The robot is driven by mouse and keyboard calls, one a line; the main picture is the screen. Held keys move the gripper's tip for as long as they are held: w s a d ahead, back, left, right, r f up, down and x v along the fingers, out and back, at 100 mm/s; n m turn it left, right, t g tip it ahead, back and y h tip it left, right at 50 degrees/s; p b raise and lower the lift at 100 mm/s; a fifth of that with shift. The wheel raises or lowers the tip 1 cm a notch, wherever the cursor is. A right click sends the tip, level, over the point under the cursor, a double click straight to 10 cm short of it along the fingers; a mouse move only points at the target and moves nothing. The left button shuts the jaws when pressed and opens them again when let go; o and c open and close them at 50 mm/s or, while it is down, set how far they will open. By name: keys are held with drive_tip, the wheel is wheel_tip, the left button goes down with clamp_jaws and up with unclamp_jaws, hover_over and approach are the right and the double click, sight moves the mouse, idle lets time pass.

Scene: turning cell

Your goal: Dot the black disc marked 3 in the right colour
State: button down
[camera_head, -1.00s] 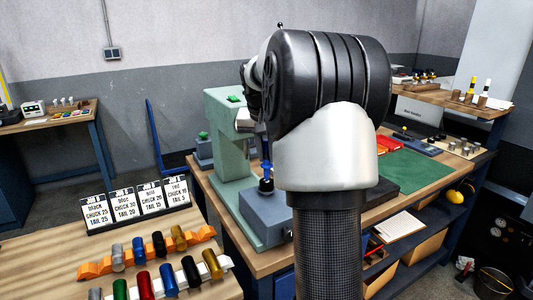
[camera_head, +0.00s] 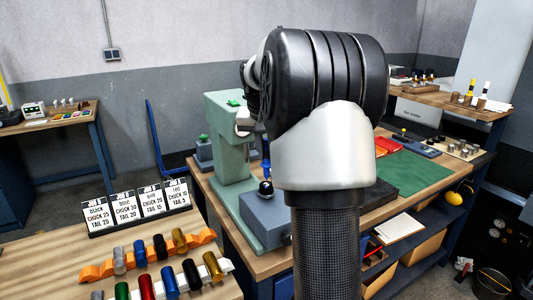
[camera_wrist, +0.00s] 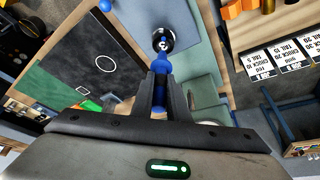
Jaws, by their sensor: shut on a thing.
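My gripper (camera_wrist: 160,98) is shut on a blue marker-like tool (camera_wrist: 160,66), whose blue tip points at a black round piece. In the wrist view this black disc (camera_wrist: 169,47) carries a white mark that I cannot read clearly. In the head view the disc (camera_head: 265,188) sits on the blue-grey block beside the mint-green machine, with the blue tool (camera_head: 266,169) upright just above it. I cannot tell whether the tip touches the disc. My arm hides part of the bench behind it.
Job cards (camera_head: 138,207) stand on the left wooden table, behind an orange rack (camera_head: 95,271) and a white rack (camera_head: 228,265) of coloured cylinders. The mint-green machine (camera_head: 232,150) rises close beside my gripper. A green mat (camera_head: 415,168) lies to the right.

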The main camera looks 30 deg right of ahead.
drive_tip(key=shift+r+p, duration=1.95)
drive_tip(key=shift+r, duration=0.7)
